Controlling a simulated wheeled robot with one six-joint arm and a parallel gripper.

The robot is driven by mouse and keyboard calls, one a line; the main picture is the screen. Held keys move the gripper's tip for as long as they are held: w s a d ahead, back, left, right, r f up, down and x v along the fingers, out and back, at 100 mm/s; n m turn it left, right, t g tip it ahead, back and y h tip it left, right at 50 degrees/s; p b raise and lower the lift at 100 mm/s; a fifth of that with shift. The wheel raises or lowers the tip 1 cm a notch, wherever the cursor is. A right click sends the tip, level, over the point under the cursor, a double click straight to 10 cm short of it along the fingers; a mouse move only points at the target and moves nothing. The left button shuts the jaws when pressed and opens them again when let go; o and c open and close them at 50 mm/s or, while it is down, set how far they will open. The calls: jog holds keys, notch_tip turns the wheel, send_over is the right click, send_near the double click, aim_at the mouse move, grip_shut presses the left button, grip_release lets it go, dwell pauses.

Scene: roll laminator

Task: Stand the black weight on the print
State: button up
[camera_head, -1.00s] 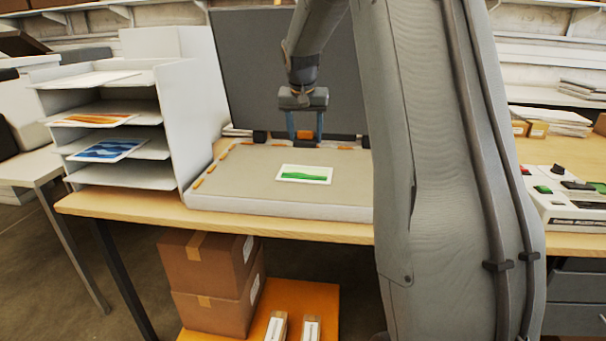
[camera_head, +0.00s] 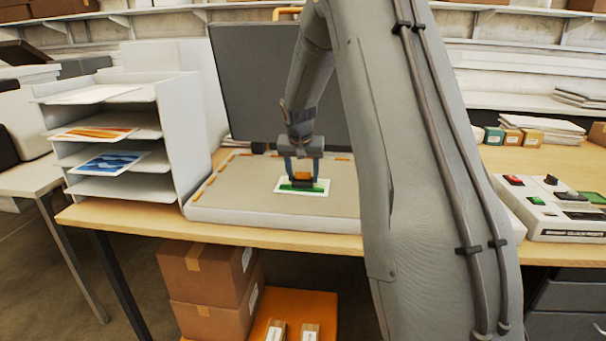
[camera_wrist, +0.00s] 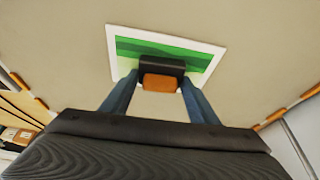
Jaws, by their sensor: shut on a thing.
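The print (camera_head: 320,185), a white-bordered sheet with a green picture, lies flat on the pale bed (camera_head: 240,207) of the machine. My gripper (camera_head: 302,181) is over the print, pointing down. It is shut on the black weight (camera_head: 302,186), which has an orange top part. In the wrist view, the black weight (camera_wrist: 162,67) is between the fingertips, over the lower middle of the green print (camera_wrist: 135,47). The weight covers part of the picture. Whether its underside touches the print, I cannot tell.
The dark raised lid (camera_head: 250,80) stands behind the bed. A white tray rack (camera_head: 190,130) with prints stands at the left, close to the bed. A control box (camera_head: 555,210) is at the right. Orange marks line the bed's edges.

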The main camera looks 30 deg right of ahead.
jog(key=o, duration=1.5)
jog(key=shift+f, duration=0.1)
jog(key=b+v, duration=0.2)
jog(key=v, duration=1)
jog(key=s+a+f+n+g+y, duration=0.1)
jog(key=s+a+f, duration=0.4)
jog(key=s, duration=0.5)
jog(key=s+a+f+n+g, duration=0.1)
jog(key=s+a+f+n, duration=0.2)
jog(key=s+a+f, duration=0.3)
jog(key=s+a+f+n+g+y, duration=0.1)
jog(key=s+a+f, duration=0.5)
jog(key=s, duration=0.8)
jog(key=shift+a+n+y, duration=0.3)
jog(key=shift+a+n, duration=0.1)
jog(key=shift+n, duration=0.5)
